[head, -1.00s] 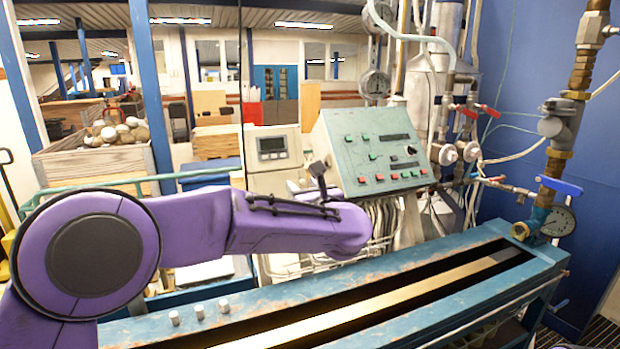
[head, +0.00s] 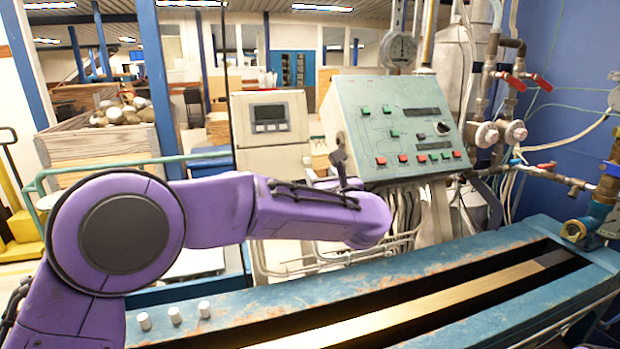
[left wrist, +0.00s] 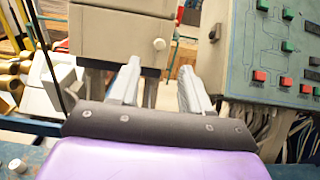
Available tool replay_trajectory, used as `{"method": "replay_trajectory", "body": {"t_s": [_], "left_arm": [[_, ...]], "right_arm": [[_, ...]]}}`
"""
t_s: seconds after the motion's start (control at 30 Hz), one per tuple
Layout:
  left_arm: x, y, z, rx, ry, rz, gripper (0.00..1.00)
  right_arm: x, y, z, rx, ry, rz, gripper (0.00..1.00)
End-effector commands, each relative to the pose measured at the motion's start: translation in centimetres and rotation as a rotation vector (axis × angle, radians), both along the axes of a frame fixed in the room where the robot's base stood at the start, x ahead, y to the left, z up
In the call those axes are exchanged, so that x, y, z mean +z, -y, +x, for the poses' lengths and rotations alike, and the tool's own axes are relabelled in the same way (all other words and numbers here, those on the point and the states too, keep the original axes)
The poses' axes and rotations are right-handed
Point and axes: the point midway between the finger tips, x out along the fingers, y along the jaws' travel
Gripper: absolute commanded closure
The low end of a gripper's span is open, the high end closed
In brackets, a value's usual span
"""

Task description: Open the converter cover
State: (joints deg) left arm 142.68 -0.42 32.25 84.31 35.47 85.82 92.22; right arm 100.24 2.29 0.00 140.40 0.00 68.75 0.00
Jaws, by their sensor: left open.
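The converter, a beige box (head: 268,118) with a small dark display, stands behind the blue bench at centre left. Its front, with a round pale knob low on the right, also shows in the left wrist view (left wrist: 112,38). I cannot tell whether its cover is shut. My left gripper (head: 340,165) is mostly hidden behind my purple forearm in the head view. In the left wrist view, its two pale fingers (left wrist: 158,88) are apart with nothing between them, pointing toward the lower part of the box. My right gripper is not in view.
A green-grey control panel (head: 395,130) with red and green buttons stands right of the converter. The blue bench (head: 420,268) with a long slot runs across the front. Pipes and valves (head: 500,132) stand at right, and cables hang below the panel.

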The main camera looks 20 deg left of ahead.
Motion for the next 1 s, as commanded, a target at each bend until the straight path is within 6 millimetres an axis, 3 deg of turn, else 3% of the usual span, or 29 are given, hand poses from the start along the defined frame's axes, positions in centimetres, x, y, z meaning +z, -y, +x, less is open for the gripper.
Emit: {"method": "replay_trajectory", "body": {"t_s": [0.03,0.13,0.6,0.97,1.0], "left_arm": [[-1.1,0.0,0.0,0.0,0.0,0.0,0.52],[-0.9,-0.3,0.4,0.001,0.0,0.0,0.52],[-0.6,-5.3,7.8,0.002,-0.001,0.0,0.52],[-0.9,-5.9,8.8,0.0,-0.001,0.001,0.52],[-0.9,-5.9,8.8,0.0,0.0,0.0,0.59]], "right_arm": [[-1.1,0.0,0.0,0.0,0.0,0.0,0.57],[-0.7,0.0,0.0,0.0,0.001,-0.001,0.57],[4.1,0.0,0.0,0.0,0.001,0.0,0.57],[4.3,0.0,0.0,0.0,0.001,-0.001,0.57],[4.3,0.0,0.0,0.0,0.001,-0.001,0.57]]}}
